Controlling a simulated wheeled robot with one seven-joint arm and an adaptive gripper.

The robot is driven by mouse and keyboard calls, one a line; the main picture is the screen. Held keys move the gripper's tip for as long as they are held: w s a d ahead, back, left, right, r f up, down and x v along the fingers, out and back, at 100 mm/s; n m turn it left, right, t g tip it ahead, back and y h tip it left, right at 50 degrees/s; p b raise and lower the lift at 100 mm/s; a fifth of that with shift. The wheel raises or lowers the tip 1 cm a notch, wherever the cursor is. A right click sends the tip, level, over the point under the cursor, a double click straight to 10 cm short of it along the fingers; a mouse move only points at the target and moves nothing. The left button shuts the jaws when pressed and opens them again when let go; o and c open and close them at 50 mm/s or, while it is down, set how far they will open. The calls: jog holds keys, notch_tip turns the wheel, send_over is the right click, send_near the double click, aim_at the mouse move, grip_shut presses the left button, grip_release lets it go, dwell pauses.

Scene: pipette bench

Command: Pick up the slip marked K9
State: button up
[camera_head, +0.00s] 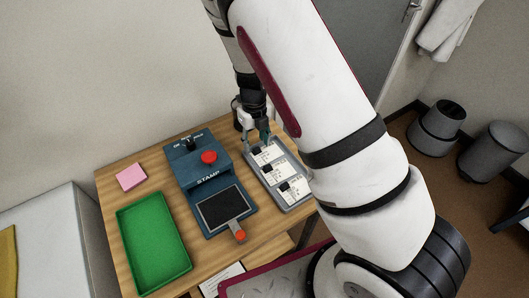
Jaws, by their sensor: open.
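A grey rack (294,203) on the wooden table holds white slips: a far slip (268,156), a middle slip (275,176) and a near slip (294,188). Each has a small black block on it and dark print too small to read, so I cannot tell which one is marked K9. My gripper (257,141) points down at the far end of the rack, close to the far slip. It is open, with no slip visible between its fingers. I cannot tell whether it touches the rack. My arm covers the area right of the rack.
A blue stamp machine (203,173) with a red knob (209,157) and a dark pad stands left of the rack. Further left are a green tray (152,243) and a pink note pad (131,177). A printed white sheet (222,280) lies at the near edge.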

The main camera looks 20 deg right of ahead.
jog(key=shift+s+f, duration=0.1)
jog(key=shift+f, duration=1.3)
jog(key=c, duration=0.9)
jog(key=shift+c, duration=0.2)
jog(key=shift+r, duration=0.15)
